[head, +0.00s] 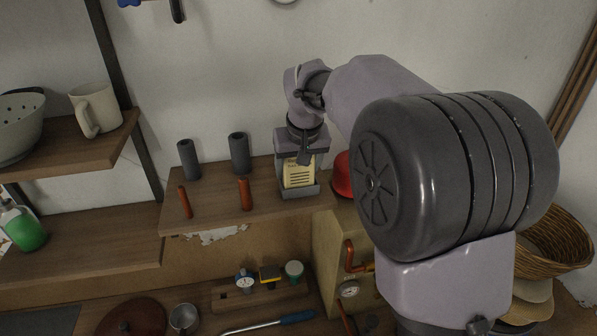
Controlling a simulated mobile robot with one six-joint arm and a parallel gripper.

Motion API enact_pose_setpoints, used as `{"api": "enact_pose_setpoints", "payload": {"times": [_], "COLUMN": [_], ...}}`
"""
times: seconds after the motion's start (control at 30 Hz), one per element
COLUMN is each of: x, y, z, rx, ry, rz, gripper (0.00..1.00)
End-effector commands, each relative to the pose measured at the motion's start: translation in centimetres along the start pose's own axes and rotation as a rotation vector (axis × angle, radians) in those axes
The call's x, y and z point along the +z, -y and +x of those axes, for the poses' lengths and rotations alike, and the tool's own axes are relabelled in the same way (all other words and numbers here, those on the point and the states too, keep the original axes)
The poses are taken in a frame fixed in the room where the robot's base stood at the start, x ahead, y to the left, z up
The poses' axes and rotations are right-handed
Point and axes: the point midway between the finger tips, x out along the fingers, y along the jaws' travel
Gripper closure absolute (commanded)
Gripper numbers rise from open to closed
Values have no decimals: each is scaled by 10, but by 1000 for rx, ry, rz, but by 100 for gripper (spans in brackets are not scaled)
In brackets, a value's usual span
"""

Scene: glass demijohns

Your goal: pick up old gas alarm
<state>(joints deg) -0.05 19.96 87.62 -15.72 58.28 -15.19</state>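A small cream-yellow box with dark slot-like lines, which looks like the old gas alarm (299,176), stands upright on the brown wall shelf, in or against a grey holder (299,192). My gripper (300,160) points down from above, right at the top of the box. Its grey body covers the upper part of the box. The fingertips blend with the grey holder, so I cannot tell whether they are apart from the box or closed on it.
Two dark grey cylinders (239,153) and two orange-brown sticks (245,194) stand left on the shelf (213,211). A red object (342,175) is close right, partly behind my arm. Below are gauges (245,281), a blue-handled tool (297,318) and a beige box (330,245).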

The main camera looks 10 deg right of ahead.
Motion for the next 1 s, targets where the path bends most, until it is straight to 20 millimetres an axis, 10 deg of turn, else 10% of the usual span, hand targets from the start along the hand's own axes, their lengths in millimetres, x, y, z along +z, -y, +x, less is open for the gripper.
{"api": "enact_pose_setpoints", "payload": {"times": [0.17,0.7,1.0], "x": [1,-17,54], "y": [0,0,14], "z": [1,-41,-63], "rx": [0,0,0], "ry": [2,0,-3], "rz": [0,0,-1], "gripper": [80,81,81]}}
